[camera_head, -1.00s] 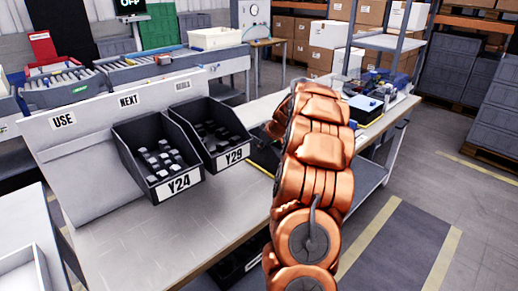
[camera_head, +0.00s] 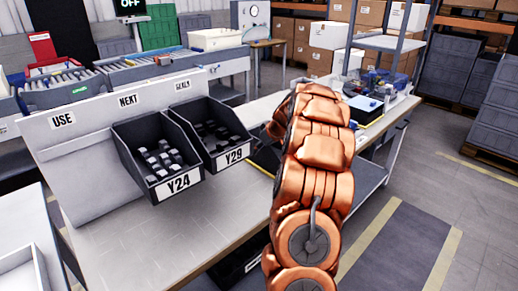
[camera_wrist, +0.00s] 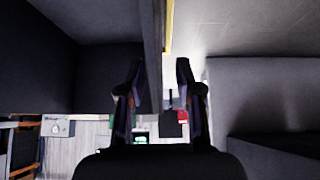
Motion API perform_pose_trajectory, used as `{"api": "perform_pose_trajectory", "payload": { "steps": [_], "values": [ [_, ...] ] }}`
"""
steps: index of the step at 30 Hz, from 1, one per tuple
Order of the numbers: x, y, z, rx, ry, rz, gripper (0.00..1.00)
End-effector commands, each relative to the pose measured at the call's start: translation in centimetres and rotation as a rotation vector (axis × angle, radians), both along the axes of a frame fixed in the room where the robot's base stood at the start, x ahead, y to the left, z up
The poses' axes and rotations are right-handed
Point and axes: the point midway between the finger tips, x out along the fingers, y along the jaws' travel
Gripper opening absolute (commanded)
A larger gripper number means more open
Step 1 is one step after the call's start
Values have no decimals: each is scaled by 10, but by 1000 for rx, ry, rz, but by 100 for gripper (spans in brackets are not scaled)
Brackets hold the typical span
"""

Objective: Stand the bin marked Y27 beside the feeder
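No bin with a readable Y27 mark shows. A dark bin (camera_head: 238,266) on the lower level under the bench is partly hidden by the bench top and my arm; its label is not readable. A dark object (camera_head: 263,157) beside bin Y29 is mostly behind my arm. I cannot make out the feeder for certain; small equipment (camera_head: 375,98) stands at the bench's far end. My gripper (camera_wrist: 158,88) is hidden behind my arm in the head view. In the wrist view its fingers are apart, with a thin grey wall or edge (camera_wrist: 152,35) seen between them; contact is unclear.
Bin Y24 (camera_head: 163,165) and bin Y29 (camera_head: 219,137), holding small parts, stand side by side against the sloped board (camera_head: 75,155) marked USE and NEXT. The front bench top (camera_head: 150,235) is clear.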

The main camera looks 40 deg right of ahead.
Motion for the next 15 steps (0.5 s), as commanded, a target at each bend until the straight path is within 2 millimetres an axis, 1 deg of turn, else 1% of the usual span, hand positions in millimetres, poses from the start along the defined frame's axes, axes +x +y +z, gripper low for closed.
{"api": "perform_pose_trajectory", "payload": {
  "steps": [9, 11, 15],
  "values": [
    [-2, 0, 2, 0, 0, 0, 35],
    [-4, 0, 6, 0, -1, -1, 35],
    [-14, 0, 21, -3, -3, -1, 35]
  ]
}}
